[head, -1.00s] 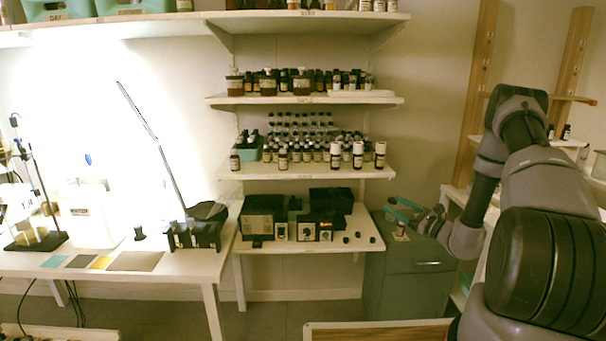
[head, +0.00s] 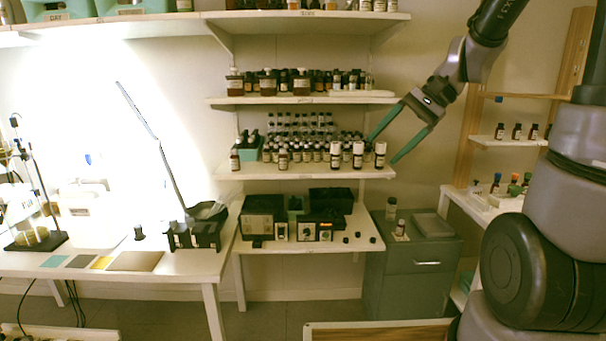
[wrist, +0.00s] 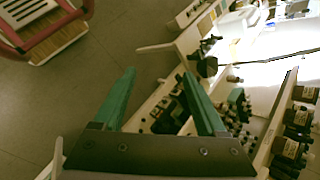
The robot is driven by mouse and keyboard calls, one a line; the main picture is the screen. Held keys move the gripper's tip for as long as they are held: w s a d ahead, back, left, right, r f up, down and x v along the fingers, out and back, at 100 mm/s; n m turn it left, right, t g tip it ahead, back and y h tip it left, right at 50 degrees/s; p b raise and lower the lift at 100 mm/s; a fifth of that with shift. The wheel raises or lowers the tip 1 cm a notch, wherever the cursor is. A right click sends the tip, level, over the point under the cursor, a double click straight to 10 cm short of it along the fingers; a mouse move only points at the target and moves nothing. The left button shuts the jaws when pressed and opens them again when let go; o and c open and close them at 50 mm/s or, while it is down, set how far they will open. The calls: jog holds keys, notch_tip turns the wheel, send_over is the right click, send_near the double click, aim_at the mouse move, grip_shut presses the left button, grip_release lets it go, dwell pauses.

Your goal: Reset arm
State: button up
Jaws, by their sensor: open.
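My gripper (head: 381,149) is open and empty in the head view, with two green fingers spread. It hangs from my raised arm and points down and left. I cannot tell the distance between fingers and bottles. In the wrist view the open gripper (wrist: 160,85) has nothing between its fingers. Two small bottles (head: 400,228) stand on the grey cabinet below, clear of the gripper.
A lit worktable (head: 180,262) stands at left with a lamp (head: 165,160). A low table (head: 345,244) with dark boxes stands under the shelves. A wooden rack (head: 470,130) with bottles is at right. In the wrist view a red-framed stool (wrist: 45,40) stands on open floor.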

jog(key=s+d+r+n+t+h, duration=0.3)
jog(key=s+d+r+t+h, duration=0.2)
jog(key=s+r, duration=0.3)
jog(key=shift+s+d+t+h, duration=0.4)
jog(key=shift+s+d+t, duration=0.3)
jog(key=shift+s, duration=0.1)
